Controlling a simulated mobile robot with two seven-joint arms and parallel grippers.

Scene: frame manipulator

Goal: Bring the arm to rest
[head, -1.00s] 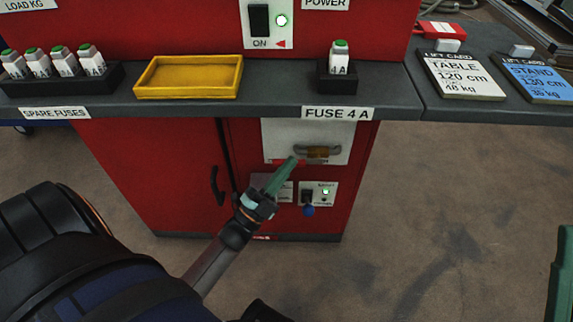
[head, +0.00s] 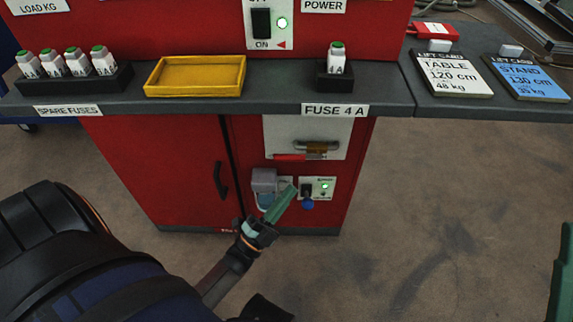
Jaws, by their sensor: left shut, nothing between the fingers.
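My left arm comes in from the lower left. Its gripper (head: 291,191), with green fingers, is shut and empty. It points up and right in front of the red cabinet (head: 170,170), below the white panel with the brown handle (head: 317,147). The fingertips overlap the left side of the small panel with a green light (head: 324,187); I cannot tell whether they touch it. A green shape (head: 564,275) is cut off at the lower right edge; it may be part of my right gripper, and its fingers cannot be made out.
A grey shelf (head: 210,108) above the gripper bears a yellow tray (head: 195,76), a black rack of several spare fuses (head: 75,80) and one fuse in a holder (head: 335,62). Two lift cards (head: 452,74) lie at the right. The floor (head: 430,210) right of the cabinet is clear.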

